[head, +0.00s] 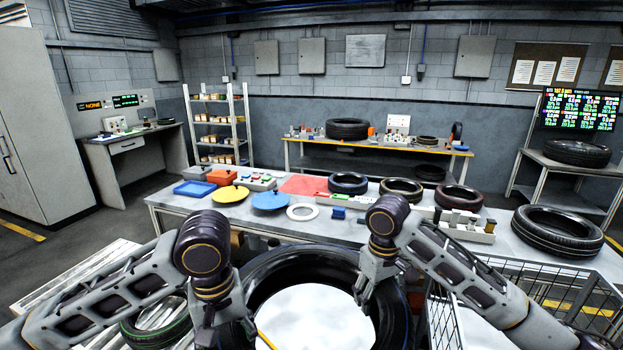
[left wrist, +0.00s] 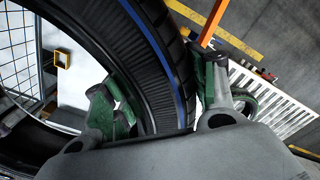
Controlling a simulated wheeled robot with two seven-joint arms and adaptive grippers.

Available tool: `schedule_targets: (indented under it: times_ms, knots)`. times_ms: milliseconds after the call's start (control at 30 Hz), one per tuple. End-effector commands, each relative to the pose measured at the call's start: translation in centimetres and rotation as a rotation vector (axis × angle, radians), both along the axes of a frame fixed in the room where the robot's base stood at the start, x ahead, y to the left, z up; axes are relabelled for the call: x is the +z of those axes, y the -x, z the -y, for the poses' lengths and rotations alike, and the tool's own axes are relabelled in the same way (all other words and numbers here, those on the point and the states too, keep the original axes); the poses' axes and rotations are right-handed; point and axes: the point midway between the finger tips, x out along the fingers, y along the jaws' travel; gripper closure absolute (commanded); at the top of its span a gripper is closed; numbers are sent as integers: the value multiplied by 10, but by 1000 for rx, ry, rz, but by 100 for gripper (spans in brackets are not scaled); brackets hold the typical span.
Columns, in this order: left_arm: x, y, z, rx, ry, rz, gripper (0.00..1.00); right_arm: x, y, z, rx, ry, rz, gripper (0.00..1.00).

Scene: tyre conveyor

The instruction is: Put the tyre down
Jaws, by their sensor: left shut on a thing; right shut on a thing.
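A large black tyre (head: 300,262) is in front of me at the bottom middle of the head view, with a white surface showing through its opening. My left gripper (head: 225,322) is at its left side and my right gripper (head: 374,284) at its right side. In the left wrist view the tyre (left wrist: 150,62), with a blue line on its tread, passes between the fingers of my left gripper (left wrist: 160,105), which is shut on it. My right gripper is shut on the tyre's right wall. The tyre's lower part is cut off by the frame.
A long grey table (head: 345,232) beyond the tyre carries smaller tyres, coloured lids and trays. A wire basket (head: 545,285) stands at the right. A slatted roller conveyor (head: 85,275) is at the left, with another tyre (head: 150,325) near it.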

Motion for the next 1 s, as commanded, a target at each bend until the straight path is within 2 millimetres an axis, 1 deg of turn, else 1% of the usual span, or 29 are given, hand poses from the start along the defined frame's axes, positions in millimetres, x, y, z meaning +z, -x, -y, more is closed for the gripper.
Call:
schedule_targets:
  times_ms: [33, 300, 1000]
  knots:
    - [4, 1, -3, 1, -8, 2, 100, 5, -2, 6, -9, 8, 8, 100]
    - [9, 5, -3, 3, -8, 2, 100, 10, 2, 5, -9, 8, 6, 100]
    - [11, 5, -3, 2, -8, 1, 100, 12, 3, 6, -9, 10, 5, 100]
